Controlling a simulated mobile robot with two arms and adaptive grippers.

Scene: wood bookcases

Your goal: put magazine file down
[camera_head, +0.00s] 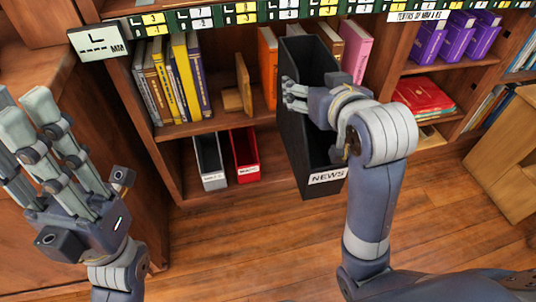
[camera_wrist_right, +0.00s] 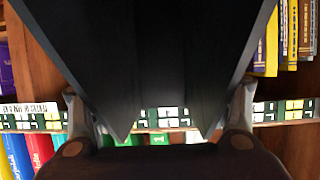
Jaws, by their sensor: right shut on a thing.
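The black magazine file (camera_head: 301,150) with a "NEWS" label on its front stands tilted in front of the bookcase, right of centre in the head view. My right gripper (camera_head: 294,96) is shut on it near its upper part. In the right wrist view the dark file (camera_wrist_right: 150,45) fills the space between the fingers of the gripper (camera_wrist_right: 160,108). The frames do not show clearly whether its base touches anything. My left gripper (camera_head: 45,130) is at the left with its fingers spread, open and empty.
A grey file (camera_head: 209,165) and a red file (camera_head: 244,158) stand in the lower shelf left of the black file. Books (camera_head: 180,78) fill part of the shelf above. Red magazines (camera_head: 422,97) lie at the right. The wooden floor (camera_head: 240,235) in front is clear.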

